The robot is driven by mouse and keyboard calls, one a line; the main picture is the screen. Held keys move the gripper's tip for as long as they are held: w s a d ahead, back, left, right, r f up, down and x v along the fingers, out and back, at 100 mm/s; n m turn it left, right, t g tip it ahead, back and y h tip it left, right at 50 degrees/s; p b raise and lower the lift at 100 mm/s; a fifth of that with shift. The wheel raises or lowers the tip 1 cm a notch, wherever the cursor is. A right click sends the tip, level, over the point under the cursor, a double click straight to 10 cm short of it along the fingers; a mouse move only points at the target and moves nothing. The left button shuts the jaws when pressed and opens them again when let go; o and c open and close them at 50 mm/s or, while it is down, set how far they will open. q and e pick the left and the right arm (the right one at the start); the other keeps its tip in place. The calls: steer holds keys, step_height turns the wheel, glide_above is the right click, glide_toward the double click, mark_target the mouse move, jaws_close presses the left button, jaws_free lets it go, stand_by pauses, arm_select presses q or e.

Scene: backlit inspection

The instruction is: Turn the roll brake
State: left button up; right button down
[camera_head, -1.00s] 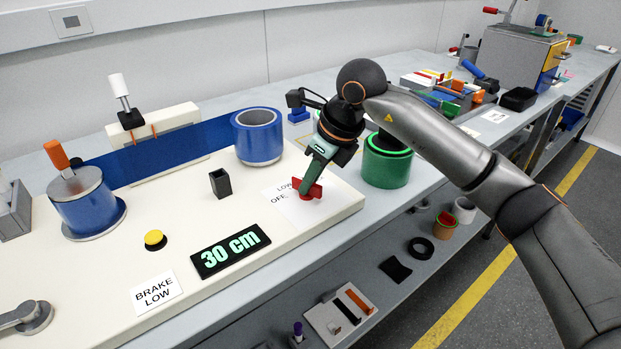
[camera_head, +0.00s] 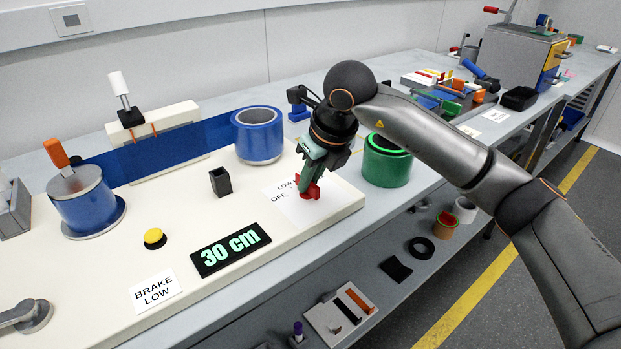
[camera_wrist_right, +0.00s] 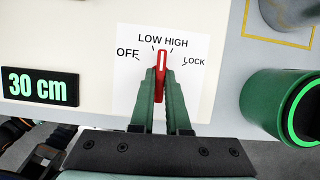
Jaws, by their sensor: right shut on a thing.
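The roll brake is a red knob (camera_head: 310,189) on a white dial card (camera_head: 297,208) near the board's right end. It also shows in the right wrist view (camera_wrist_right: 161,75), its pointer aimed upward between the LOW and HIGH marks. OFF lies to its left and LOCK to its right. My right gripper (camera_head: 307,182) is shut on the knob from above; its two green fingers (camera_wrist_right: 163,100) flank it in the wrist view. A label (camera_head: 156,291) reads BRAKE LOW.
The cream board (camera_head: 215,285) carries a 30 cm display (camera_head: 230,249), a yellow button (camera_head: 154,238), a small dark square cup (camera_head: 220,182) and blue film between two rolls. A green cylinder (camera_head: 386,165) stands close to the right of my gripper.

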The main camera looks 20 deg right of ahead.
steer(key=m+h, duration=0.1)
steer(key=m, duration=0.1)
steer(key=m+b, duration=0.1)
steer(key=m, duration=0.1)
steer(key=shift+a+m+t+h, duration=0.2)
steer(key=shift+m+t+h, duration=0.1)
steer(key=shift+h, duration=0.1)
steer(key=m+h, duration=0.1)
steer(key=m, duration=0.2)
steer(key=shift+a+m+b, duration=0.15)
steer(key=shift+m+b, duration=0.15)
steer(key=shift+m, duration=0.1)
steer(key=shift+w+a+m+g+h, duration=0.1)
steer(key=shift+m+g+h, duration=0.55)
steer(key=shift+m, duration=1.25)
steer(key=shift+h, duration=0.25)
steer(key=c, duration=0.9)
jaws_free()
steer(key=p+v, duration=0.2)
steer(key=v, duration=1)
steer(key=shift+r+p, duration=0.25)
steer(key=shift+p, duration=0.1)
